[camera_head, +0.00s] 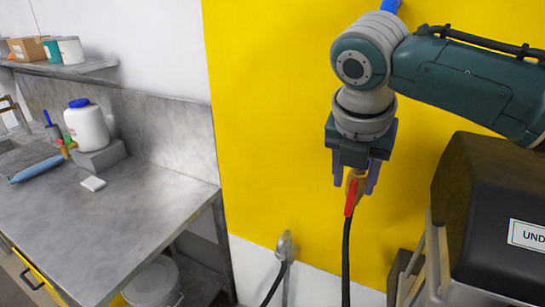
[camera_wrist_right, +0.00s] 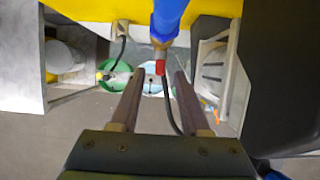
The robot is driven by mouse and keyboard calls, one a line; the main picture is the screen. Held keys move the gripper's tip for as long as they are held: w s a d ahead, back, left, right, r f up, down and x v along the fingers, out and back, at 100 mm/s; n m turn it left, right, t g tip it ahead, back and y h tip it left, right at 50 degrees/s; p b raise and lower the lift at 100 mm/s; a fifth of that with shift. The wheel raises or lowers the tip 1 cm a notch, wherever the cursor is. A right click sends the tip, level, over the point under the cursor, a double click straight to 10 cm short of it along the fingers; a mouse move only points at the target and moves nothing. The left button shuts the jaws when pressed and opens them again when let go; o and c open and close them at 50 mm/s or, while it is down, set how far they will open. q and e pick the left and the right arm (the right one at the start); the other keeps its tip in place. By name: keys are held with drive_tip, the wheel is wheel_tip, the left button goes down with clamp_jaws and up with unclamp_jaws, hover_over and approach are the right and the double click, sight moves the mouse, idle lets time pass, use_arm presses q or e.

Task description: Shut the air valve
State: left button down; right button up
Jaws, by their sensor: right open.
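The air valve (camera_head: 357,182) is a small brass fitting in front of the yellow wall panel, with a red lever (camera_head: 350,198) pointing down along the black hose. In the right wrist view the brass body (camera_wrist_right: 160,42) sits under a blue pipe (camera_wrist_right: 172,14), and the red lever (camera_wrist_right: 160,67) shows between the fingertips. My right gripper (camera_head: 356,183) is open, pointing down, with a finger on either side of the valve; it also shows in the wrist view (camera_wrist_right: 160,76). I cannot tell whether a finger touches the lever. My left gripper is not in view.
A black machine (camera_head: 490,220) with a label stands close on the right. A steel bench (camera_head: 130,215) on the left holds a white jug (camera_head: 87,127) with a blue cap. A black hose (camera_head: 346,260) hangs below the valve. The yellow panel (camera_head: 270,120) left of my arm is clear.

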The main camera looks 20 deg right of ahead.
sight(353, 186)
drive_tip(key=shift+x, duration=2.55)
drive_tip(key=shift+c, duration=0.2)
clamp_jaws()
